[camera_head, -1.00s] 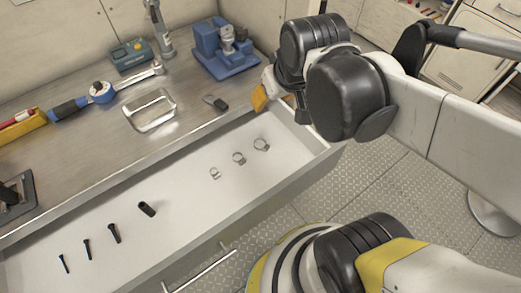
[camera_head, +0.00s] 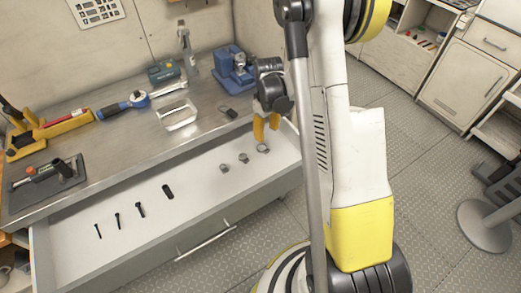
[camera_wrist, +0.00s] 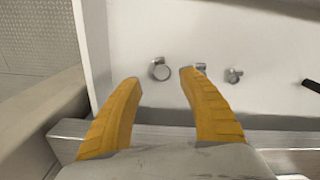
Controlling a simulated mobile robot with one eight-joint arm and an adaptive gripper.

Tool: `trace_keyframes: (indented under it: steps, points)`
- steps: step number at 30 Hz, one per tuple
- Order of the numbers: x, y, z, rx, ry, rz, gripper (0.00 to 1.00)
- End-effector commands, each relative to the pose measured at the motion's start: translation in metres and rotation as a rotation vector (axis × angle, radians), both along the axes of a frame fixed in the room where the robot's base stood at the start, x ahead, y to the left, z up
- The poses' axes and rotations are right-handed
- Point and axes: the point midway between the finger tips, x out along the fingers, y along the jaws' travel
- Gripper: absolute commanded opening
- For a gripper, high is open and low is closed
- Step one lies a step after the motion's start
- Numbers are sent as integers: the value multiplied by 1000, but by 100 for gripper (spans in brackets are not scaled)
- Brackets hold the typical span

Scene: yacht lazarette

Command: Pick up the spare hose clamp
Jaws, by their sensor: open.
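Three metal hose clamps lie in a row on the white floor of the open drawer (camera_head: 120,262). The one nearest the drawer's right end (camera_head: 263,149) also shows in the wrist view (camera_wrist: 160,70), just beyond the gap between my fingertips. The middle clamp (camera_head: 243,158) shows in the wrist view (camera_wrist: 200,67), partly behind a fingertip. The third clamp (camera_head: 224,169) lies farther along, also in the wrist view (camera_wrist: 233,75). I cannot tell which is the spare. My gripper (camera_head: 266,139) points down, open and empty, above the drawer's right end.
Several black bolts (camera_head: 140,209) and a short black cylinder (camera_head: 168,191) lie in the drawer's left part. On the bench behind are a metal tray (camera_head: 178,117), a torque wrench (camera_head: 138,100) and a blue vise (camera_head: 235,72). The drawer walls stand around the clamps.

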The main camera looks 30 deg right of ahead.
Motion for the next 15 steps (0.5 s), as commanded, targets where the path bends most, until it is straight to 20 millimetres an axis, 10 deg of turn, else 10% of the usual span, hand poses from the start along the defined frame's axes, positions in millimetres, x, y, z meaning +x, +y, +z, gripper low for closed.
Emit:
trace_keyframes:
  steps: [15]
  points:
    - [-2,-1,-66,-1,-1,-1,48]
